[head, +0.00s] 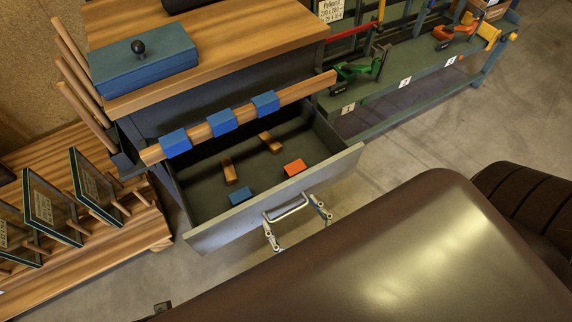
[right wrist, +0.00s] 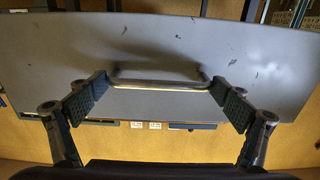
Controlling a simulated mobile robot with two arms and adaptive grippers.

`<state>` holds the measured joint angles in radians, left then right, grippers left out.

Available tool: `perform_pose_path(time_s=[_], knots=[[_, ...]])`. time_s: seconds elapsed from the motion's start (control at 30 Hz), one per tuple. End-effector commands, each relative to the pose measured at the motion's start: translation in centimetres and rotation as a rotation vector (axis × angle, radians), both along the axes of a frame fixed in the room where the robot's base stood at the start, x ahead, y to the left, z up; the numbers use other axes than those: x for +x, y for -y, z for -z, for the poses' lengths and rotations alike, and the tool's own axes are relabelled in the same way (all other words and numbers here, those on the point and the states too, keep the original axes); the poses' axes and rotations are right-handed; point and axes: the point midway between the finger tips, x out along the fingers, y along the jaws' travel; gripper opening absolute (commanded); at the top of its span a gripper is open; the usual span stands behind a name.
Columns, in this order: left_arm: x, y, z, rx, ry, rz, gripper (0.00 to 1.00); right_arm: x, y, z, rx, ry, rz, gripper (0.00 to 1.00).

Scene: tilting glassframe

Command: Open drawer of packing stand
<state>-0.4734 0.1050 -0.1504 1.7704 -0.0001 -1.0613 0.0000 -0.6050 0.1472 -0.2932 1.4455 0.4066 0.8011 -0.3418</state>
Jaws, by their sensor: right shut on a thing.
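The packing stand (head: 210,75) has a wooden top and a dark body. Its drawer (head: 352,160) is pulled well out, with the grey front panel and the dark interior in plain view. A metal bar handle (head: 287,207) sits on the drawer front. My right gripper (head: 293,214) is shut on the handle, one finger at each end of it. In the right wrist view the gripper (right wrist: 160,88) spans the handle (right wrist: 160,84) against the grey drawer front (right wrist: 160,45). My left gripper does not show.
Inside the drawer lie an orange block (head: 294,167), a blue block (head: 242,196) and two wooden blocks. A wooden rail (head: 300,91) with blue clips crosses above the drawer. Framed glass panes (head: 93,185) stand on a pallet at left. A green bench (head: 420,75) stands behind right.

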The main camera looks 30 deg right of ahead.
Motion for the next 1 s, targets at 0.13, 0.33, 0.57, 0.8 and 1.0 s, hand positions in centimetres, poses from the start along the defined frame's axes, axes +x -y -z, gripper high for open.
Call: perform_pose_path(time_s=[0.13, 0.33, 0.57, 0.8, 1.0], knots=[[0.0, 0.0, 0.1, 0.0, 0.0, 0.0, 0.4, -0.1, 0.2, 0.0, -0.002, 0.001, 0.004, 0.5], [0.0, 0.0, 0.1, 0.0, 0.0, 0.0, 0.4, 0.0, 0.3, 0.0, -0.002, 0.001, 0.005, 0.5], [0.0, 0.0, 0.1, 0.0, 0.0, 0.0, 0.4, 0.0, 0.2, 0.0, -0.001, 0.0, 0.003, 1.0], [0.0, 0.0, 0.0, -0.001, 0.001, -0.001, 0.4, -0.9, 0.1, 0.1, 0.0, -0.003, 0.002, 1.0], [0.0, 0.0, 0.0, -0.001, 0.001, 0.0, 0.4, -4.6, 0.3, 0.2, -0.002, -0.006, 0.001, 1.0]])
